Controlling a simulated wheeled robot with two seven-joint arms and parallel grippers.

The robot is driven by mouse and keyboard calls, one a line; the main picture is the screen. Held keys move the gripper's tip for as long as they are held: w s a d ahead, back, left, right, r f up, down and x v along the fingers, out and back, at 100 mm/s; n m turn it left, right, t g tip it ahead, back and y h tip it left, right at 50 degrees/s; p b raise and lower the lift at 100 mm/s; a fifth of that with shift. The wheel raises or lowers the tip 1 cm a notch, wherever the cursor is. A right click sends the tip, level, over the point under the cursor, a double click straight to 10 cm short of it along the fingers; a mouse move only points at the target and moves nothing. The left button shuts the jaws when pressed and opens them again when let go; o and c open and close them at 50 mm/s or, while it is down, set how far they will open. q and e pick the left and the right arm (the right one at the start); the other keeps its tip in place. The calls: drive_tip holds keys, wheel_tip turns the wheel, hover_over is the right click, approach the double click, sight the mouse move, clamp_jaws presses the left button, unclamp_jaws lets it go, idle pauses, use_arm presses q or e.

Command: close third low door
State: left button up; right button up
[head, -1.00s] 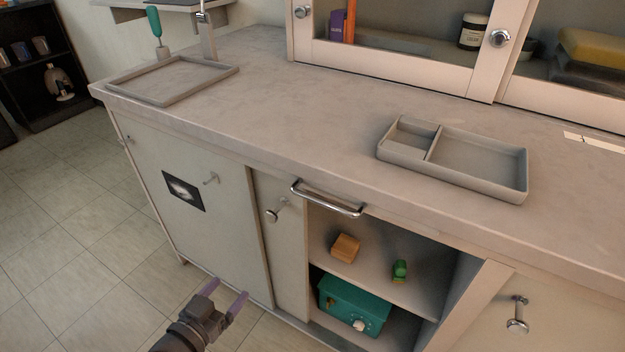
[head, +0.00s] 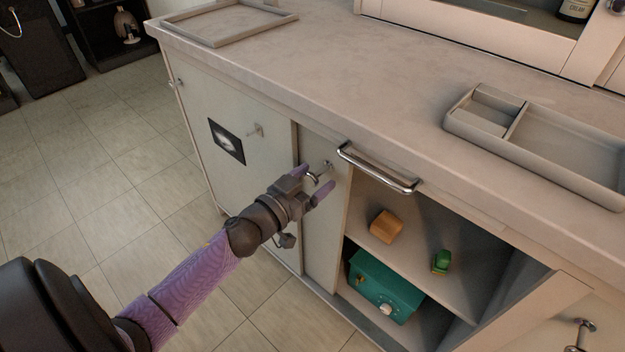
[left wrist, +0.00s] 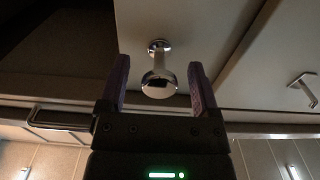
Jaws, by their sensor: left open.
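The low cabinet has a pale narrow door panel (head: 323,235) with a chrome knob (head: 318,170), just left of an open compartment. A wider pale door (head: 240,185) with a black picture and its own knob (head: 256,130) is to its left. My left gripper (head: 313,183) is open at the narrow panel's knob. In the left wrist view the knob (left wrist: 158,80) shows between the two purple fingers (left wrist: 160,88), with a gap on each side. I cannot tell which panel counts as the third door. My right gripper is not in view.
The open compartment holds a wooden block (head: 386,227), a small green object (head: 441,262) and a teal box (head: 384,287). A chrome bar handle (head: 377,170) sits close above the gripper. Grey trays (head: 560,150) lie on the countertop (head: 330,85). Tiled floor is free at left.

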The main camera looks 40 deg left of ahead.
use_arm(q)
clamp_jaws()
idle(1.3)
